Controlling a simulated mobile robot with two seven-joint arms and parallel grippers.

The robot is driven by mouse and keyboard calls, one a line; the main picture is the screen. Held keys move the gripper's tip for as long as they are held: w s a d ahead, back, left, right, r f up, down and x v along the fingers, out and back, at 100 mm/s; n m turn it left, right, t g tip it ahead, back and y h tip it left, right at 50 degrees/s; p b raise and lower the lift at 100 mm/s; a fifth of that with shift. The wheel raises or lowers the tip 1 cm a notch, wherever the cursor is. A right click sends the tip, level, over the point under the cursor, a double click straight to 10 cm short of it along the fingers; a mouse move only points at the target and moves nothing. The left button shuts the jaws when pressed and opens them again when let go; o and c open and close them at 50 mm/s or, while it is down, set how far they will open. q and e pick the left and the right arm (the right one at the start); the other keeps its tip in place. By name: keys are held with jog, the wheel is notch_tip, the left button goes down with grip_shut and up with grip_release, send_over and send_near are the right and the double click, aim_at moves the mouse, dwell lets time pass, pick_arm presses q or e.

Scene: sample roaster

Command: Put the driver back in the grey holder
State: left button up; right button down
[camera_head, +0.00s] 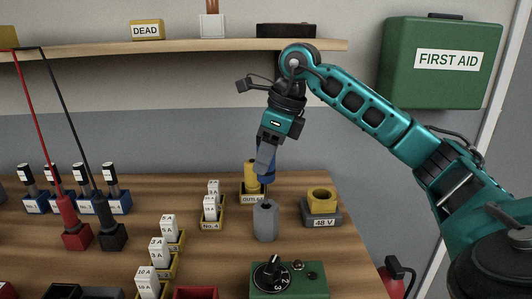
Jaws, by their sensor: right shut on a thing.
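The driver (269,172) shows a blue handle with a thin dark shaft pointing down. My right gripper (266,162) is shut on its handle, with the arm coming in from the right. The driver is upright, directly above the grey holder (265,223), which stands on the wooden bench. The shaft's lower end meets the top of the holder; I cannot tell how far, if at all, it is inside. The gripper's fingers hide part of the handle. My left gripper is not in view.
A yellow piece (251,178) labelled OUTLET stands close behind the holder. A yellow-topped 48 V block (322,207) is to the right, and a green dial box (289,281) is in front. White labelled fuses (210,210) stand left. A shelf (170,46) runs above.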

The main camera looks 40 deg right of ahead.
aim_at(268, 178)
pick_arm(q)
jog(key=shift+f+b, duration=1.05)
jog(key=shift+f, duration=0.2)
pick_arm(e)
jog(key=shift+f, duration=1.8)
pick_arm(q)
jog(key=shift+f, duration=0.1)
pick_arm(e)
jog(key=shift+f, duration=0.15)
pick_arm(q)
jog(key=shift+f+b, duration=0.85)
jog(key=shift+b, duration=0.2)
pick_arm(e)
jog(key=shift+f, duration=1.4)
jog(key=c, duration=0.5)
grip_release()
jog(key=shift+c, duration=0.2)
jog(key=shift+p+v, duration=0.3)
jog(key=shift+v, duration=0.45)
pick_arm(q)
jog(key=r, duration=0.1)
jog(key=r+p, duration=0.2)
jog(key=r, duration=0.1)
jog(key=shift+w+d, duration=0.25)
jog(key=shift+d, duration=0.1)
pick_arm(e)
jog(key=v, duration=1.1)
jog(key=shift+r, duration=0.25)
